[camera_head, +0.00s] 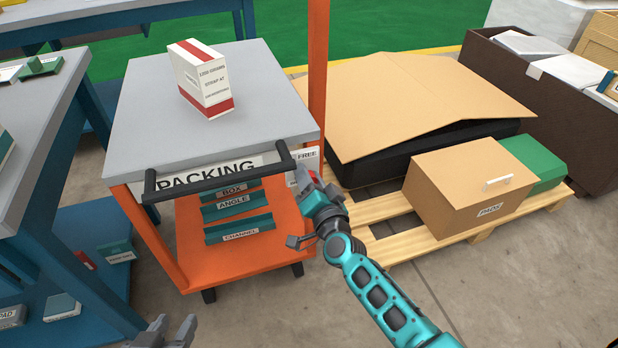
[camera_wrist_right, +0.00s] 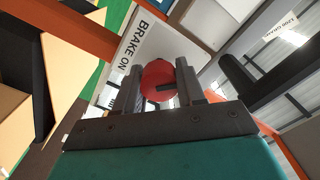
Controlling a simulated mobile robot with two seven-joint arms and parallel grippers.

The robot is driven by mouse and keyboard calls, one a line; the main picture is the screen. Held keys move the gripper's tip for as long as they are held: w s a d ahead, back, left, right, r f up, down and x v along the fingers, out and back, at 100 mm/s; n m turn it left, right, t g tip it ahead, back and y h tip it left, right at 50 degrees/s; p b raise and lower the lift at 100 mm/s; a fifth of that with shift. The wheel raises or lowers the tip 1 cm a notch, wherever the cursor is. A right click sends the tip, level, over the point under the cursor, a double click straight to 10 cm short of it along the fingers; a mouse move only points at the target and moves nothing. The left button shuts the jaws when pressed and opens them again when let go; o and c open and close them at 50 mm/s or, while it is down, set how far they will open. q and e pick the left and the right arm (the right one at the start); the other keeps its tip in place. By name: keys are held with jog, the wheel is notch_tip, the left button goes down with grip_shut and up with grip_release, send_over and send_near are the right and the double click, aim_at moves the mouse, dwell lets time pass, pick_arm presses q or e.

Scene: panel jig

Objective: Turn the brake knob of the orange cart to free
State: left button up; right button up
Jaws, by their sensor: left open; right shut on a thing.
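The orange cart (camera_head: 235,262) stands at centre left, with a grey top, a black handle and a PACKING label. Its white brake plate (camera_head: 308,157) is at the right front corner; FREE reads there in the head view, BRAKE ON in the wrist view. The red brake knob (camera_wrist_right: 157,80) sits between the fingers of my right gripper (camera_wrist_right: 158,92), which is shut on it. A dark mark on the knob points to the right in the wrist view. In the head view my right gripper (camera_head: 302,180) largely hides the knob. My left gripper (camera_head: 165,335) is open and empty at the bottom edge.
A white and red box (camera_head: 202,80) stands on the cart top. Teal bins (camera_head: 238,228) sit on its lower shelf. A pallet (camera_head: 400,240) with cartons is at right. A blue workbench (camera_head: 60,235) is at left. Bare floor (camera_head: 255,325) lies in front.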

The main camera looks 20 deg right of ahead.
jog(key=m, duration=0.4)
jog(key=shift+d+m+b, duration=0.1)
jog(key=shift+m+b, duration=0.2)
jog(key=shift+b, duration=0.05)
pick_arm(q)
jog(key=shift+d+f+b, duration=0.25)
jog(key=shift+b, duration=0.15)
pick_arm(e)
jog(key=shift+f+m, duration=0.1)
jog(key=shift+m, duration=1.8)
jog(key=shift+d, duration=0.1)
jog(key=o, duration=1)
pick_arm(q)
jog(key=shift+f, duration=0.1)
jog(key=shift+a+r+p, duration=0.3)
jog(key=shift+r+p, duration=0.2)
jog(key=shift+p, duration=0.55)
pick_arm(e)
jog(key=shift+s+d, duration=0.15)
jog(key=shift+s, duration=6.3)
